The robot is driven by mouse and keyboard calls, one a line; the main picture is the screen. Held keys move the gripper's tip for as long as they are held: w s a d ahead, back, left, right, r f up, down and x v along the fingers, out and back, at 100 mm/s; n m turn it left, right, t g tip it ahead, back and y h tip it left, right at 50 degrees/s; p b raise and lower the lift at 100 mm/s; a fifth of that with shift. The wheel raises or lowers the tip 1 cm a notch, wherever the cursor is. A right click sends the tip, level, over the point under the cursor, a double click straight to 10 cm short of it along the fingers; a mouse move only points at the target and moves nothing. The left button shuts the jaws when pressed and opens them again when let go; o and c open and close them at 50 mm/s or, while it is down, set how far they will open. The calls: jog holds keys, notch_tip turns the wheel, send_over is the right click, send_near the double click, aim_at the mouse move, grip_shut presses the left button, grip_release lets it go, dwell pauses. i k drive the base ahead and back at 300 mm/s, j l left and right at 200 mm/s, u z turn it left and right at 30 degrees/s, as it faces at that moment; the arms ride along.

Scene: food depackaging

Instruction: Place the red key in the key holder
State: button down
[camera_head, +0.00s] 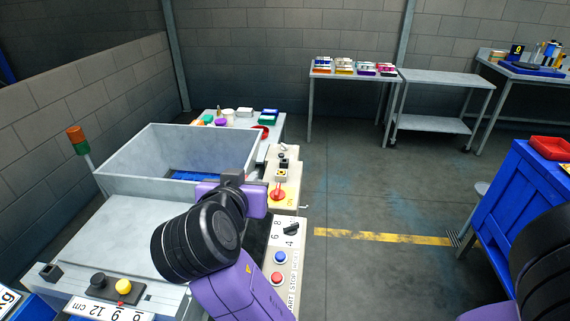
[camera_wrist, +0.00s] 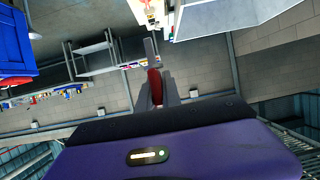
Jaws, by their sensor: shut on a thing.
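My gripper (camera_wrist: 157,88) is shut on a small red object, which I take to be the red key (camera_wrist: 154,82); only its rounded red part shows between the fingers. In the head view my gripper (camera_head: 233,179) is in front of the grey bin, left of the machine's control panels, and the key in it cannot be made out. I cannot tell for certain which part is the key holder. A yellow plate with a red switch-like part (camera_head: 277,193) is on the panel just right of my gripper.
The grey bin (camera_head: 130,168) has high walls close to my gripper. A panel with blue (camera_head: 278,257) and red (camera_head: 276,278) buttons lies nearer. A table with coloured items (camera_head: 246,116) stands behind the bin. A blue cabinet (camera_head: 510,205) stands right; the floor between is clear.

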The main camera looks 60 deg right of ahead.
aim_at(284, 166)
jog(key=i+l, duration=0.1)
jog(key=l, duration=0.35)
jog(key=i+l, duration=0.1)
jog(key=l, duration=0.3)
jog(key=i+l, duration=0.1)
jog(key=l, duration=0.35)
jog(key=i+l, duration=0.1)
jog(key=l, duration=0.35)
jog(key=i+l, duration=0.15)
jog(key=l, duration=0.25)
jog(key=i+l, duration=0.1)
jog(key=l, duration=0.35)
